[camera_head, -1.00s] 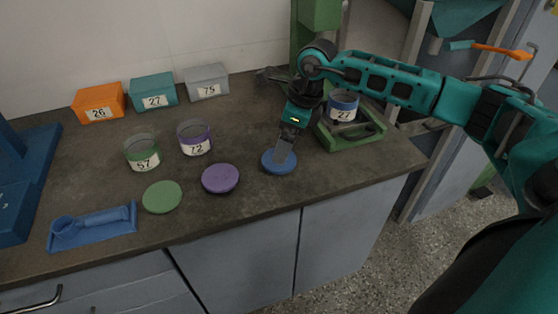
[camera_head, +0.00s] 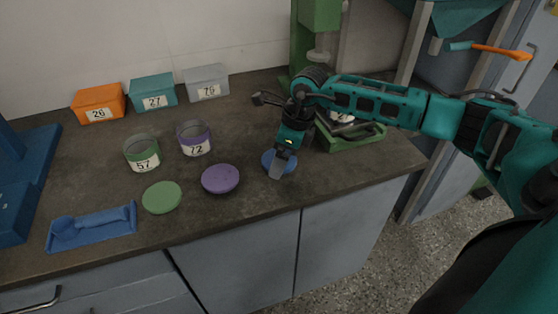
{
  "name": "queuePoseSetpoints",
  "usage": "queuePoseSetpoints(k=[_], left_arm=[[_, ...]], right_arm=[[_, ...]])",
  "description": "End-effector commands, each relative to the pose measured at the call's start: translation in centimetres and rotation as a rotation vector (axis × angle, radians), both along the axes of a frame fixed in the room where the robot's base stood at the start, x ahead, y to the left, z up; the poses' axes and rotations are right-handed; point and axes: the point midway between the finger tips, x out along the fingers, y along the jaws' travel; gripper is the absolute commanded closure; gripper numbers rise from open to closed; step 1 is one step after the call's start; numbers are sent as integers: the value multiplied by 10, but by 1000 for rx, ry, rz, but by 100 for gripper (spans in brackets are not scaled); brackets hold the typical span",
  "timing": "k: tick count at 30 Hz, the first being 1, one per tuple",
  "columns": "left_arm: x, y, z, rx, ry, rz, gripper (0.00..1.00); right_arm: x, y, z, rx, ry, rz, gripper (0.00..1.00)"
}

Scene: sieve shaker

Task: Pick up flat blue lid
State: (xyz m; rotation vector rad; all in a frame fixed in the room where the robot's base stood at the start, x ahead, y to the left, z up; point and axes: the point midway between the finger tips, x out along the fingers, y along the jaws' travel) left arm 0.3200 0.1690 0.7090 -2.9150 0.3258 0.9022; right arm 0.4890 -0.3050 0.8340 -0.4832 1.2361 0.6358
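The flat blue lid (camera_head: 292,165) lies on the dark worktop, right of the purple lid. My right gripper (camera_head: 277,168) comes from above and points down over the lid, hiding its middle. Its fingers overlap in this view, so I cannot tell whether they are open or shut, or whether they touch the lid. My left gripper is not in view.
A purple lid (camera_head: 220,179) and a green lid (camera_head: 162,197) lie to the left. Jars labelled 57 (camera_head: 142,153) and 72 (camera_head: 194,138) stand behind them. A green stand (camera_head: 352,141) is at right, partly hidden by my arm. A blue tray (camera_head: 92,228) lies front left.

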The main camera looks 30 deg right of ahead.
Motion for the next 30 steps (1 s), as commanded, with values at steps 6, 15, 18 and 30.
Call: queuePoseSetpoints(k=[6, 15, 18, 30], left_arm=[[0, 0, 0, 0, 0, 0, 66], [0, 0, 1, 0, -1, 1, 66], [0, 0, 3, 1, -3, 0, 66], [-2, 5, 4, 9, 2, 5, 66]], right_arm=[[0, 0, 0, 0, 0, 0, 42], [1, 0, 13, 1, -3, 1, 42], [1, 0, 27, 0, -4, 0, 42], [2, 0, 137, 0, -8, 0, 42]])
